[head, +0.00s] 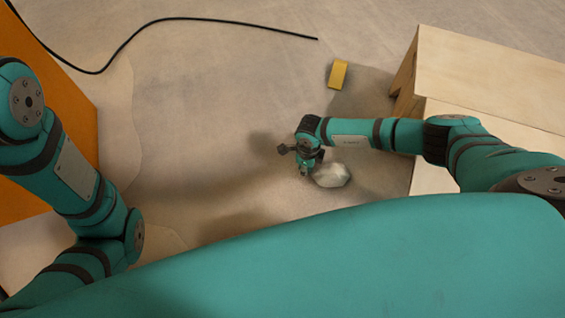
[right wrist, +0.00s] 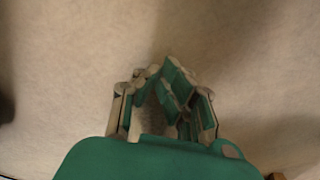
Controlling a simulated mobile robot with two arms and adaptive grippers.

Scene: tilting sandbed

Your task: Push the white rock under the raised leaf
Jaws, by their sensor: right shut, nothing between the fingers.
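The white rock (head: 332,175) lies on the pale floor in the head view, just right of my right gripper (head: 304,172). The gripper points down beside it, and I cannot tell whether the two touch. In the right wrist view my right gripper (right wrist: 160,72) is shut and empty above bare floor; the rock does not show there. I cannot make out a raised leaf for certain; a pale wooden structure (head: 485,62) stands at the right. My left arm shows at the left, but its gripper is out of view.
A yellow block (head: 338,73) lies on the floor beyond the rock. A black cable (head: 190,19) runs along the back left. An orange panel (head: 75,105) stands at the left. The floor left of the rock is clear; my teal body hides the near area.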

